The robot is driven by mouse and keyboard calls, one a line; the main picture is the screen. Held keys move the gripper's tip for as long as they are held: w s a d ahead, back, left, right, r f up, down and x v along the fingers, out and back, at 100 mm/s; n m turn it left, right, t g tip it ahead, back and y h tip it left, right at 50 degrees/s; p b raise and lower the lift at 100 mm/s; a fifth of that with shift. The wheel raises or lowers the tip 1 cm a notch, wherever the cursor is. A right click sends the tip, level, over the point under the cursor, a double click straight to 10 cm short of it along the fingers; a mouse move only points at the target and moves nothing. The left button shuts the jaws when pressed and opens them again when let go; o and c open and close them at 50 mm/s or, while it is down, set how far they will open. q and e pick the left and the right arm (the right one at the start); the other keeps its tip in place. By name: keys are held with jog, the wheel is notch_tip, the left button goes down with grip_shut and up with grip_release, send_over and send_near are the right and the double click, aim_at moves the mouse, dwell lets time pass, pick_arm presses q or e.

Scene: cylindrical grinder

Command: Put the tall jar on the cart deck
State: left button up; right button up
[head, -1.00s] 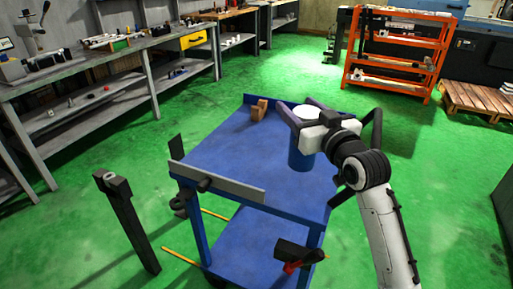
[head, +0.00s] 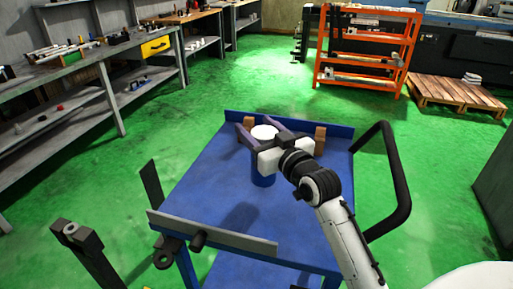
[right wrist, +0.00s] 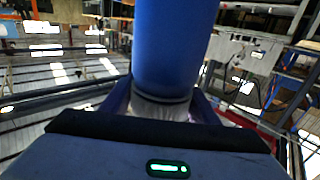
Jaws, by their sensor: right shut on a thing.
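The tall jar is a blue cylinder (head: 263,180) with a white lid, upright over the far part of the blue cart deck (head: 205,190). My right gripper (head: 265,134) is shut on it near the lid, one finger on each side. In the right wrist view the blue jar body (right wrist: 175,45) fills the upper middle, with its pale end between the fingers. A dark shadow lies on the deck below and left of the jar. I cannot tell whether the jar's base touches the deck. My left gripper does not show.
Brown blocks (head: 320,137) stand near the deck's far edge, either side of the jar. A black loop handle (head: 402,190) is at the cart's right. A grey bar (head: 225,234) crosses the near edge. Workbenches stand left, an orange rack (head: 365,55) behind.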

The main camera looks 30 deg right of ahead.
jog(key=shift+f, duration=1.9)
jog(key=shift+f+b, duration=0.15)
jog(key=shift+b, duration=0.15)
jog(key=o, duration=1.4)
jog(key=shift+f, duration=0.1)
jog(key=s, duration=0.8)
jog(key=s+a, duration=0.1)
jog(key=s, duration=0.3)
jog(key=shift+r, duration=0.2)
